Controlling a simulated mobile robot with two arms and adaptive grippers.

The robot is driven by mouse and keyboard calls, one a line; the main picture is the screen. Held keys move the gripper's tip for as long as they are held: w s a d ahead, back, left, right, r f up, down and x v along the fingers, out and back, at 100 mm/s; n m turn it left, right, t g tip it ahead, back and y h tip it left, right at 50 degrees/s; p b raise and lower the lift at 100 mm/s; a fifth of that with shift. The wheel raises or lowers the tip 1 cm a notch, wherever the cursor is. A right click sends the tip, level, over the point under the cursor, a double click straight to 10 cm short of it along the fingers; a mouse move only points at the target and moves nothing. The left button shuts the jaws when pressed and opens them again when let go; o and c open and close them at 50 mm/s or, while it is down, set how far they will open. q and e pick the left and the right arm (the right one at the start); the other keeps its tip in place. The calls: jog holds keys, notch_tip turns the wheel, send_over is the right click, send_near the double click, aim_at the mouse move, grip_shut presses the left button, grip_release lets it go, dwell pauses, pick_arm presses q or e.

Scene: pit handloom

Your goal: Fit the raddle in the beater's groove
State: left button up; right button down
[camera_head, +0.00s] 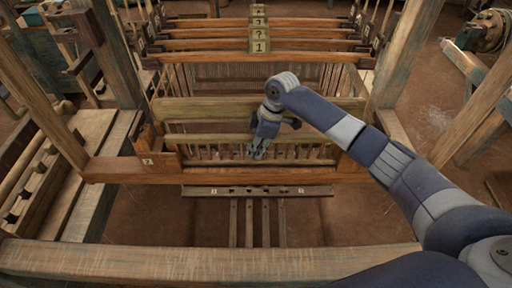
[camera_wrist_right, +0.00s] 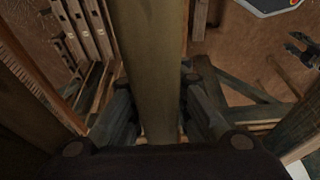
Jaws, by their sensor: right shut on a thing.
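The raddle (camera_head: 205,138) is an olive-brown wooden bar with a row of pegs, lying crosswise in the middle of the head view. My right gripper (camera_head: 258,151) reaches down over it near mid-length and is shut on it. In the right wrist view, the bar (camera_wrist_right: 152,50) runs lengthwise between the two fingers. The beater (camera_head: 225,177) is the brown wooden frame around and below the raddle; its groove is not clearly visible. I cannot tell whether the raddle touches the beater.
Another olive bar (camera_head: 200,110) crosses behind the raddle. Numbered shafts (camera_head: 210,44) stand farther back. Loom posts (camera_head: 462,90) rise at both sides, and a thick front beam (camera_head: 190,262) crosses the near edge. A labelled bar (camera_head: 225,191) and treadles (camera_head: 249,225) lie below.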

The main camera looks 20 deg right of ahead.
jog(key=shift+s+f, duration=0.25)
jog(key=shift+f, duration=0.05)
jog(key=c, duration=1.4)
grip_release()
jog(key=shift+f, duration=0.1)
jog(key=shift+d+r, duration=0.1)
jog(key=shift+r, duration=0.35)
jog(key=v, duration=1.1)
jog(key=shift+w+r, duration=0.15)
jog(key=shift+r, duration=0.15)
jog(key=shift+p+v, duration=2.85)
jog(key=shift+v, duration=0.7)
